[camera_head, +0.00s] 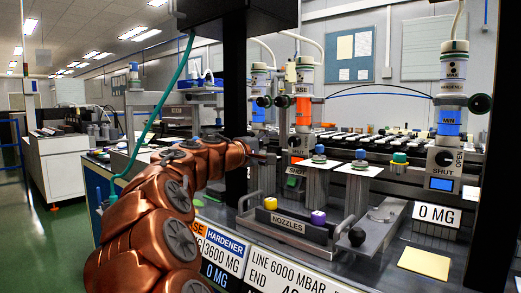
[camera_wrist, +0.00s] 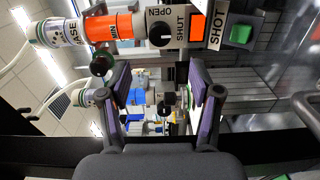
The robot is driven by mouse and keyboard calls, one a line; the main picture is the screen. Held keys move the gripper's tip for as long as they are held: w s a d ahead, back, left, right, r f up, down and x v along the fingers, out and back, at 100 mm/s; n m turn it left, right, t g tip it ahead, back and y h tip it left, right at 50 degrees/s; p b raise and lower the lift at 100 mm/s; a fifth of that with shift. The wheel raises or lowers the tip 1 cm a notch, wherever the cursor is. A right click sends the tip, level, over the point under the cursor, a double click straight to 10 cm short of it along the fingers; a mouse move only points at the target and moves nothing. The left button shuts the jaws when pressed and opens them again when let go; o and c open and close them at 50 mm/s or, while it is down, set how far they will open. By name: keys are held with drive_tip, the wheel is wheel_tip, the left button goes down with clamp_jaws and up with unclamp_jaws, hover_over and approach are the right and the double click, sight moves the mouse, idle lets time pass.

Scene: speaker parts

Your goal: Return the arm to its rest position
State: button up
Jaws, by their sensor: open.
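My copper-coloured arm rises from the lower left in the head view and bends right. Its end, with my gripper (camera_head: 262,156), is small and dark there, near the front of the dispensing bench, and its fingers are hard to make out. In the wrist view my gripper (camera_wrist: 160,88) is open, with its two dark purple-padded fingers apart and nothing between them. The wrist picture is turned sideways. Beyond the fingers it shows an orange-banded base cylinder (camera_wrist: 85,29) and an OPEN/SHUT knob (camera_wrist: 161,34).
A NOZZLES tray (camera_head: 288,224) with a yellow and a purple piece stands below my gripper. A black post (camera_head: 234,90) stands close by it. A blue-banded cylinder (camera_head: 450,121) is at the right. A yellow pad (camera_head: 424,263) lies front right. Green floor (camera_head: 55,230) is clear at the left.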

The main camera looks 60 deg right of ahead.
idle(0.3)
drive_tip(key=s+a+f+t+y+p, duration=0.1)
drive_tip(key=a+f+t+y+p, duration=0.15)
drive_tip(key=a+y+p, duration=0.75)
drive_tip(key=s+a+f+t+y+p, duration=0.1)
drive_tip(key=a+f+t+y+p, duration=0.15)
drive_tip(key=a+p, duration=1.65)
drive_tip(key=s+a+n+g+y+p, duration=0.1)
drive_tip(key=s+a, duration=0.4)
drive_tip(key=a, duration=0.7)
drive_tip(key=s+a+n+g+y+p, duration=0.1)
drive_tip(key=s+a+y+p, duration=0.3)
drive_tip(key=a, duration=0.9)
drive_tip(key=shift+s+a+n+g+p, duration=0.3)
drive_tip(key=shift+s+g+p, duration=0.15)
drive_tip(key=shift+s, duration=0.45)
drive_tip(key=shift+c, duration=0.4)
